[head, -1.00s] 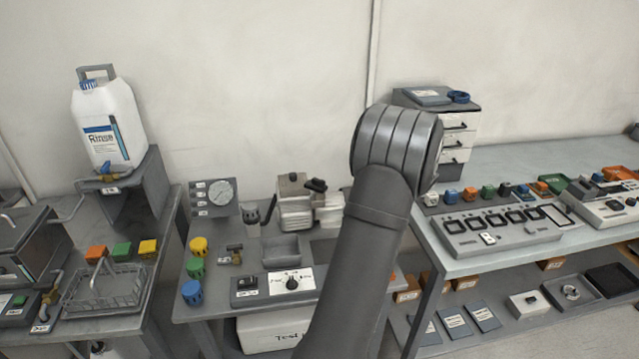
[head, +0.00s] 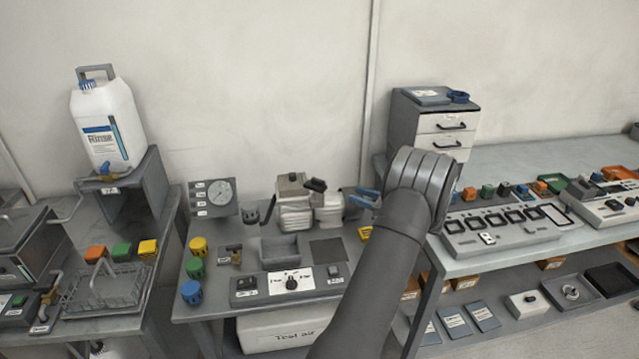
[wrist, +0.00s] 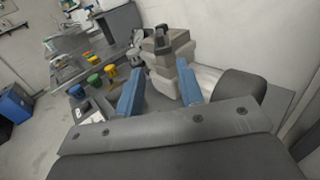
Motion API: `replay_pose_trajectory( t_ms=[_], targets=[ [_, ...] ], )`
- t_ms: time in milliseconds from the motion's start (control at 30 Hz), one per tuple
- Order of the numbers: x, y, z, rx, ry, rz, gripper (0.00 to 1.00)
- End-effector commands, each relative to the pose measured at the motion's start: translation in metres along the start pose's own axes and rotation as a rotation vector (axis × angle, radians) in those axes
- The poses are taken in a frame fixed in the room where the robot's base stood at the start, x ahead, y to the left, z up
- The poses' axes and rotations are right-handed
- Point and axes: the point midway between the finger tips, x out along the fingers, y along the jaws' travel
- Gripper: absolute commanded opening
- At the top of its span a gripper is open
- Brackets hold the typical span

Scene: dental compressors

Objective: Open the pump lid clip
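The pump (head: 294,215) is a light grey-beige ribbed block at the back of the middle bench. A dark cap sits on its top, and a black tilted piece (head: 316,185), perhaps the lid clip, stands at its upper right. In the wrist view the pump (wrist: 174,55) is ahead, with a dark part (wrist: 162,38) on top. My gripper (wrist: 160,70) has its two blue fingers spread, with nothing held between them. In the head view my gripper (head: 361,196) is to the right of the pump, apart from it, partly hidden by my arm.
A grey tray (head: 287,266) and a switch panel (head: 291,283) are in front of the pump. A pressure gauge (head: 219,191) stands to its left, near yellow, green and blue knobs (head: 198,246). A drawer cabinet (head: 443,125) stands behind my arm. The wall is close behind.

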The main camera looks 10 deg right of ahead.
Motion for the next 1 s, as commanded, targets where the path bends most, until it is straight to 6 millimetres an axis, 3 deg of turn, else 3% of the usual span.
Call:
replay_pose_trajectory(
  t_ms=[300, 533, 733, 1000],
  targets=[
    [0.073, 0.001, 0.0, -0.001, 0.002, 0.004, 0.35],
    [0.117, 0.001, 0.0, -0.001, 0.002, 0.004, 0.35],
    [0.139, 0.001, -0.001, -0.001, 0.002, 0.003, 0.35],
    [0.143, 0.0, -0.001, 0.0, 0.003, 0.0, 0.35]
  ],
)
